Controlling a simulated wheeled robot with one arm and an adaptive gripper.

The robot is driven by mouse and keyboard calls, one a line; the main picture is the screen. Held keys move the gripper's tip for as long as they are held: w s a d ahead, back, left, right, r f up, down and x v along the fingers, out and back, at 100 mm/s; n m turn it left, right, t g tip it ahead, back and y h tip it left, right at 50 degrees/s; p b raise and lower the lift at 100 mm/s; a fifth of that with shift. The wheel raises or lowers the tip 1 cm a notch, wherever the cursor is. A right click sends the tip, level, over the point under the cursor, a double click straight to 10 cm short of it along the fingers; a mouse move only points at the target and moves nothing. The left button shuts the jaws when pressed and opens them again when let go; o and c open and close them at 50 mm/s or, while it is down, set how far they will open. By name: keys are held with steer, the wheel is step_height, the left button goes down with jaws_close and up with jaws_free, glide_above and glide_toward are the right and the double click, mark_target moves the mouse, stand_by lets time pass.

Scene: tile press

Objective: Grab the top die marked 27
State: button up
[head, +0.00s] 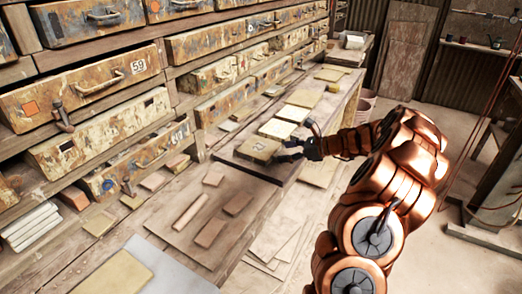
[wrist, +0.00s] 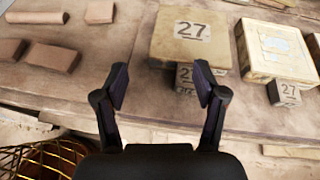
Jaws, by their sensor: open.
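A square tan die marked 27 (wrist: 190,32) lies on the bench, label up, in the wrist view. It also shows in the head view (head: 258,147). A small dark block marked 27 (wrist: 184,77) is at its near edge, partly hidden by my right finger. My gripper (wrist: 160,86) is open and empty, its fingers apart, with the right fingertip in front of the die's near side and the left over bare board. In the head view my gripper (head: 298,145) is just right of the die; whether it touches cannot be told.
A pale square block (wrist: 276,50) sits right of the die, with another small block marked 27 (wrist: 286,92) before it. Several brown bricks (wrist: 52,55) lie to the left. Worn drawers (head: 98,82) line the bench's back.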

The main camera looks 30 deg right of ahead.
mark_target(264, 151)
steer(key=d+f, duration=0.1)
steer(key=w+d+f+m, duration=0.1)
steer(key=d, duration=0.1)
steer(key=d+f+m+h+p, duration=0.1)
steer(key=shift+w+d+t, duration=0.2)
steer(key=shift+w+t, duration=0.1)
steer(key=shift+t, duration=0.1)
steer(key=x, duration=0.2)
steer(key=p+x, duration=0.1)
steer(key=x, duration=0.1)
steer(key=shift+s+a+f+p, duration=0.2)
steer(key=shift+a+f+p, duration=0.05)
steer(key=shift+p, duration=0.05)
steer(key=shift+w+a+f, duration=0.2)
steer(key=shift+w, duration=0.2)
steer(key=shift+c, duration=0.4)
jaws_close()
